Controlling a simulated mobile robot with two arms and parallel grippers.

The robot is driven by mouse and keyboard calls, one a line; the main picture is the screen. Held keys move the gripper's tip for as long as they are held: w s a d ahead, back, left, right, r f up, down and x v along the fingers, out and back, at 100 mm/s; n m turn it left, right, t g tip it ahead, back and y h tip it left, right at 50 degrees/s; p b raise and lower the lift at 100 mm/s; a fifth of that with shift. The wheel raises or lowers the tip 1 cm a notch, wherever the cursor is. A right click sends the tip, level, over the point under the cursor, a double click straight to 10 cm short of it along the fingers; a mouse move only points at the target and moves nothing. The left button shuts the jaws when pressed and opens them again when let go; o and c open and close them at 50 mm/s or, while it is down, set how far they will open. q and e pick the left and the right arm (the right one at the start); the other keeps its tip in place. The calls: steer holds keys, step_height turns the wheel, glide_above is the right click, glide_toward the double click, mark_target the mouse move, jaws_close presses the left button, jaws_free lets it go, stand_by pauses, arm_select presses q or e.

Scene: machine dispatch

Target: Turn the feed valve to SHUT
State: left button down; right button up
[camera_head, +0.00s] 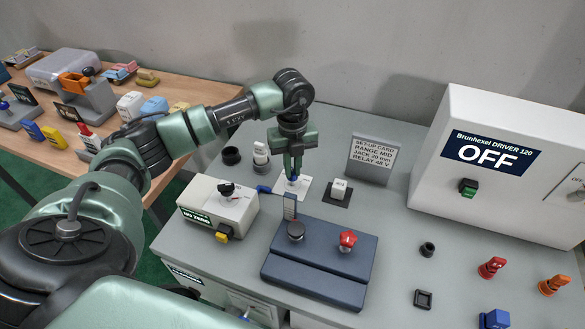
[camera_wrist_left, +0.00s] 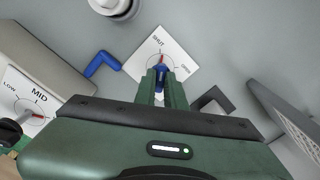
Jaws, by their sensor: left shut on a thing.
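The feed valve is a white plate (camera_wrist_left: 176,46) with the words SHUT and OPEN and a small blue handle (camera_wrist_left: 160,74). In the head view the plate (camera_head: 305,184) lies flat on the grey bench. My left gripper (camera_head: 293,177) reaches down over it and is shut on the blue handle; in the wrist view its fingers (camera_wrist_left: 161,88) close around the handle. A thin red mark shows near the plate's middle, but the fingers cover part of the dial, so the handle's exact angle is hard to tell. My right gripper is not in view.
A blue bent pipe (camera_wrist_left: 101,64) lies beside the plate. Close by are a white selector box (camera_head: 220,205), a dark blue block (camera_head: 318,262) with a red knob, a white button (camera_head: 339,188) and a set-up card (camera_head: 373,158). A large cabinet (camera_head: 480,165) reads OFF.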

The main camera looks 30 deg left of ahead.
arm_select(q)
steer(key=shift+w+a+r+n, duration=0.1)
steer(key=shift+n, duration=0.45)
steer(key=shift+w+r+n, duration=0.1)
steer(key=shift+n, duration=0.45)
steer(key=c, duration=1.5)
jaws_free()
steer(key=shift+c, duration=0.2)
steer(key=shift+o, duration=0.3)
steer(key=shift+s, duration=0.1)
steer(key=shift+f, duration=0.1)
step_height(320, 180, up, 7)
steer(key=shift+f+b, duration=0.1)
steer(key=shift+b, duration=0.95)
steer(key=shift+r, duration=0.5)
